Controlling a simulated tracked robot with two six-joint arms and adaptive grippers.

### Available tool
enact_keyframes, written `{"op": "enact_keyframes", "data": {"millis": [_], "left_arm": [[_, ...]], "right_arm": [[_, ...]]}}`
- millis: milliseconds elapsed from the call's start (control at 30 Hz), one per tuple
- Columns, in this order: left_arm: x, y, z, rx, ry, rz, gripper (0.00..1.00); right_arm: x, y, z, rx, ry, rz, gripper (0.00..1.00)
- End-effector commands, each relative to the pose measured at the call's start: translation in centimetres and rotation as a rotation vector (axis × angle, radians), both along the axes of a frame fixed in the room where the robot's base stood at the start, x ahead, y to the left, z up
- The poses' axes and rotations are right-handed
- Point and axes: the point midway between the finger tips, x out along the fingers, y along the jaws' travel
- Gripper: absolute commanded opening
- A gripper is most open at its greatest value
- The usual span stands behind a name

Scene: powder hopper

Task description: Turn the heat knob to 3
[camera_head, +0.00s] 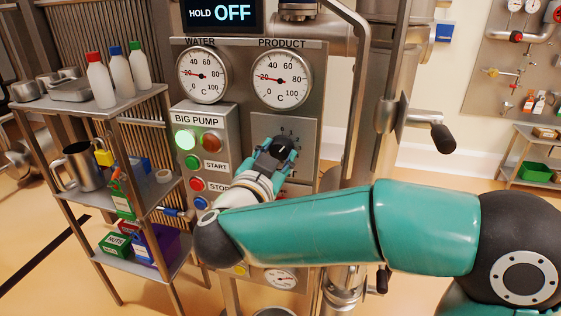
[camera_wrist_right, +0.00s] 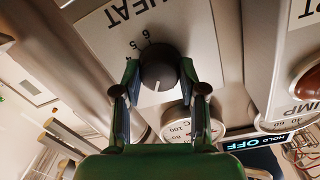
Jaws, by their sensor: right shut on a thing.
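The heat knob (camera_wrist_right: 158,66) is round and dark grey, on a pale plate lettered HEAT (camera_wrist_right: 130,17). In the right wrist view its white mark points down the picture, and the numerals 6 and 5 show at its upper left. My right gripper (camera_wrist_right: 159,76) is shut on the knob, one finger on each side. In the head view my right gripper (camera_head: 275,153) is at the panel and largely covers the knob; small numerals show above it. My left gripper is out of view.
Left of the plate is the BIG PUMP box (camera_head: 205,150) with a lit green lamp, a START button and a STOP button. The water gauge (camera_head: 202,75) and product gauge (camera_head: 281,79) sit above. A display (camera_head: 222,14) reads HOLD OFF. A shelf (camera_head: 125,100) with bottles stands left.

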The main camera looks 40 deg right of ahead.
Motion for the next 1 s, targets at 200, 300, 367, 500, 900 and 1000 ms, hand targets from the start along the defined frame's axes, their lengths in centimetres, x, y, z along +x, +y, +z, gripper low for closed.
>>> {"op": "enact_keyframes", "data": {"millis": [200, 300, 367, 500, 900, 1000], "left_arm": [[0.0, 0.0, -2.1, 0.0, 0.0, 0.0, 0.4], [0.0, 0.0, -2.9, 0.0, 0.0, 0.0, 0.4], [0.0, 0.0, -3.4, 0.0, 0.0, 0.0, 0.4], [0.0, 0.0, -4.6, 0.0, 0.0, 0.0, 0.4], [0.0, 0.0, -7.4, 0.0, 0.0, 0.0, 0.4], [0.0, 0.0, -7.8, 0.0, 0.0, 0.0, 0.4]], "right_arm": [[0.0, 0.3, -0.7, 0.139, -0.151, 0.007, 0.06], [0.0, 0.3, -0.8, 0.201, -0.222, 0.006, 0.06], [0.0, 0.3, -0.8, 0.237, -0.265, 0.005, 0.06], [0.0, 0.2, -0.8, 0.323, -0.366, 0.004, 0.06], [0.0, 0.2, -0.7, 0.53, -0.606, 0.001, 0.06], [0.0, 0.2, -0.7, 0.563, -0.644, 0.001, 0.06]]}}
